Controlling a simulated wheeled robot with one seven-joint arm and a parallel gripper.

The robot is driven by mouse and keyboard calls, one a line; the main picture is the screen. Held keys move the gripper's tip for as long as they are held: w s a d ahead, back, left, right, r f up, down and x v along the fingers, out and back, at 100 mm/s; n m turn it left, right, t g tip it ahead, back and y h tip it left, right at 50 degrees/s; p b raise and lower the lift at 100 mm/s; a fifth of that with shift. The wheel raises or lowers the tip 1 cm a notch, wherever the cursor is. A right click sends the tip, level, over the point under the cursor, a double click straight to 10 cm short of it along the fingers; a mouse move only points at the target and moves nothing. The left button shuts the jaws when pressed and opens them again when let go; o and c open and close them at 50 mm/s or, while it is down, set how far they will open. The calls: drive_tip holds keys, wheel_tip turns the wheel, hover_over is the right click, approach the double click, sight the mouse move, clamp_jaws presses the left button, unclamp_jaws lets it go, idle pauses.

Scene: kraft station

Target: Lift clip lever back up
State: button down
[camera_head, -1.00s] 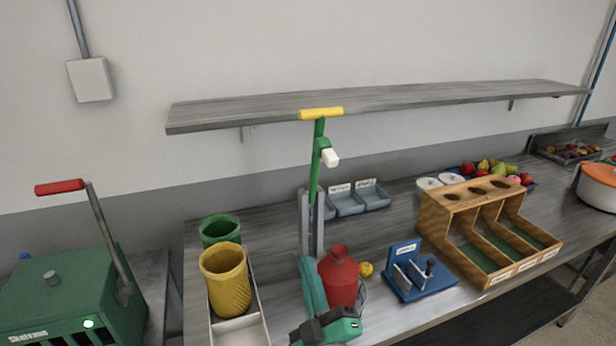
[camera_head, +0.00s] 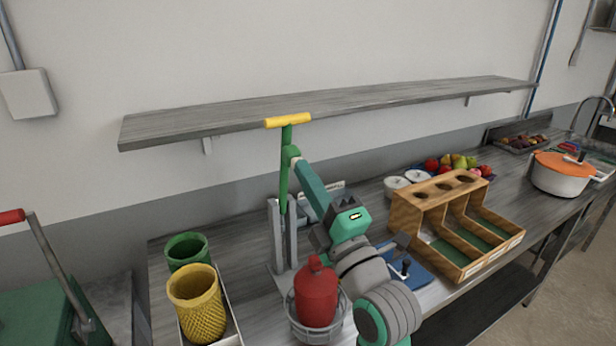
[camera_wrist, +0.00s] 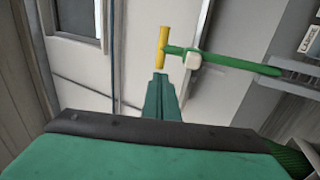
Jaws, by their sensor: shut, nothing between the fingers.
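The lever, a green bar (camera_head: 284,190) with a yellow crosswise handle (camera_head: 288,121), stands nearly upright from a grey metal stand (camera_head: 280,232) on the table. In the wrist view the yellow handle (camera_wrist: 163,46) and green bar (camera_wrist: 232,62) lie just beyond my fingertips, with a white block (camera_wrist: 193,60) on the bar. My gripper (camera_head: 294,158) is shut and empty, its fingers reaching up and left to the bar below the handle. It also shows in the wrist view (camera_wrist: 159,78). I cannot tell whether it touches the bar.
A red bottle (camera_head: 316,293) in a wire basket stands in front of the stand. Yellow (camera_head: 195,302) and green (camera_head: 186,248) cups are at left, a wooden rack (camera_head: 408,213) at right. A grey shelf (camera_head: 400,100) runs along the wall behind the lever.

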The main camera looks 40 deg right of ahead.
sight(276, 125)
drive_tip(key=x, duration=1)
drive_tip(key=shift+w+d+r, duration=0.15)
drive_tip(key=shift+w+r, duration=0.05)
drive_tip(key=shift+w, duration=0.15)
drive_tip(key=shift+x, duration=1.15)
drive_tip(key=shift+w+r, duration=0.1)
